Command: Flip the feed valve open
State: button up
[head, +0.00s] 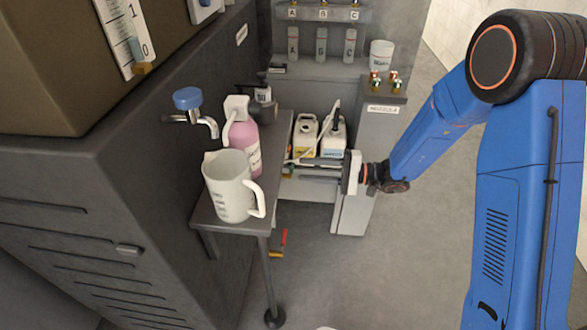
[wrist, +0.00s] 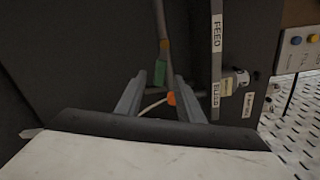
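My gripper (head: 292,160) is stretched out left from the wrist, above the low shelf with the bottles. In the wrist view its two fingers (wrist: 158,80) stand apart with a gap between the tips, and I see nothing clamped there. An orange piece (wrist: 171,98) and a green piece (wrist: 160,72) show between the fingers. I cannot tell which part is the feed valve's handle.
A narrow table (head: 240,229) on the left holds a white jug (head: 229,190) and a pink bottle (head: 246,145), below a blue-knobbed tap (head: 187,98). White containers (head: 306,132) stand behind the gripper. The floor in front is mostly clear.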

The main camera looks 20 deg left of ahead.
aim_at(293, 166)
jog(key=shift+x, duration=2.45)
jog(key=shift+c, duration=0.3)
grip_shut()
